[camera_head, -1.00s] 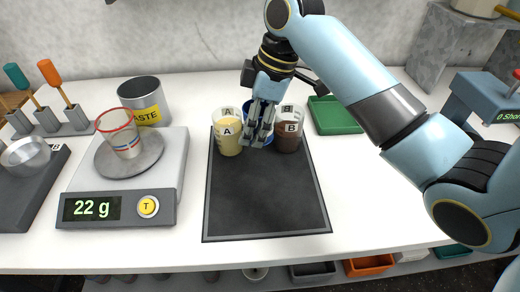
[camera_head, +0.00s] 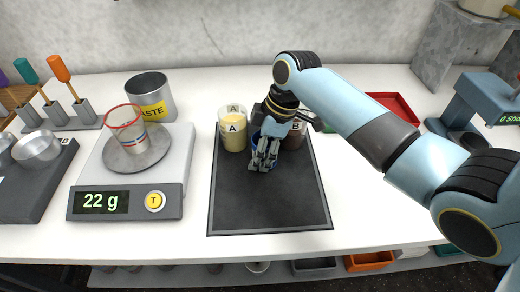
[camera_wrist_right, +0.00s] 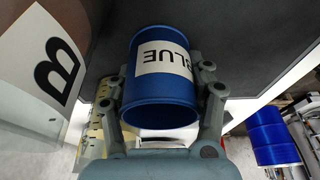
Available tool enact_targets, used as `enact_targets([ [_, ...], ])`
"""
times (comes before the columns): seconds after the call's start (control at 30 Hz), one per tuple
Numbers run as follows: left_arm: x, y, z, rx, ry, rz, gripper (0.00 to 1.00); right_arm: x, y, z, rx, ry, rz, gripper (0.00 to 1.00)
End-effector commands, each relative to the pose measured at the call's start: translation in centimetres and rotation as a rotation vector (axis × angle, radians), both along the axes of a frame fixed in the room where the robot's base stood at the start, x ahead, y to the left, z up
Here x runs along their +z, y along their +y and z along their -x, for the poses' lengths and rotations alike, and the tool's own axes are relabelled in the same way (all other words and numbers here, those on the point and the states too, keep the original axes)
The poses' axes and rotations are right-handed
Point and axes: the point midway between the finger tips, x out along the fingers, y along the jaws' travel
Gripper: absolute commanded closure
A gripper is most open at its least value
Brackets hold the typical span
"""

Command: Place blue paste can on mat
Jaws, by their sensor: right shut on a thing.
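The blue can (camera_wrist_right: 163,108), with a white BLUE label, is between the fingers of my right gripper (camera_wrist_right: 162,90) in the right wrist view. The fingers are shut on its sides. In the head view my right gripper (camera_head: 264,152) covers most of the can (camera_head: 256,143), leaving blue edges in sight. The can is over the back middle of the dark mat (camera_head: 268,203); I cannot tell whether its base touches the mat. My left gripper is not in view.
A cream A cup (camera_head: 233,139) stands left of the gripper, and a brown B cup (camera_head: 294,138) stands close on its right. The scale (camera_head: 130,200), reading 22 g, holds a beaker (camera_head: 127,130). The mat's front is clear.

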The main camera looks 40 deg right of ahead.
Motion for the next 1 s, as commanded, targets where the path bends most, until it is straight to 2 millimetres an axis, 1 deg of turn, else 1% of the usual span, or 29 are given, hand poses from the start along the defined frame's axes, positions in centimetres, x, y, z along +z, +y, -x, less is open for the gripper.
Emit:
enact_targets([
  [0.2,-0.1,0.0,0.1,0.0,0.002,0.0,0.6,-0.2,0.0,0.0,0.0,0.0,0.0,0.85],
  [0.23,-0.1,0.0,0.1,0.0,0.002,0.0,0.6,-0.3,0.0,0.0,0.0,0.0,0.0,0.47],
  [0.4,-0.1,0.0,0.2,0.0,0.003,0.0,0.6,-0.2,0.0,0.0,0.0,0.0,0.0,0.25],
  [0.63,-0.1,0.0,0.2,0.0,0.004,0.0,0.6,-0.2,0.0,0.0,0.0,0.0,0.0,0.25],
  [0.77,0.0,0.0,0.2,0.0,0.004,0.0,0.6,0.4,-0.2,0.0,0.0,0.0,0.001,0.25],
  [0.87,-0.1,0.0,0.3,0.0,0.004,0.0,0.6,1.9,-0.6,0.2,0.001,-0.002,0.003,0.25],
  [1.0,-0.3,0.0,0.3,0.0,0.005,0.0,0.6,4.9,-1.4,0.7,0.001,-0.005,0.003,0.25],
])
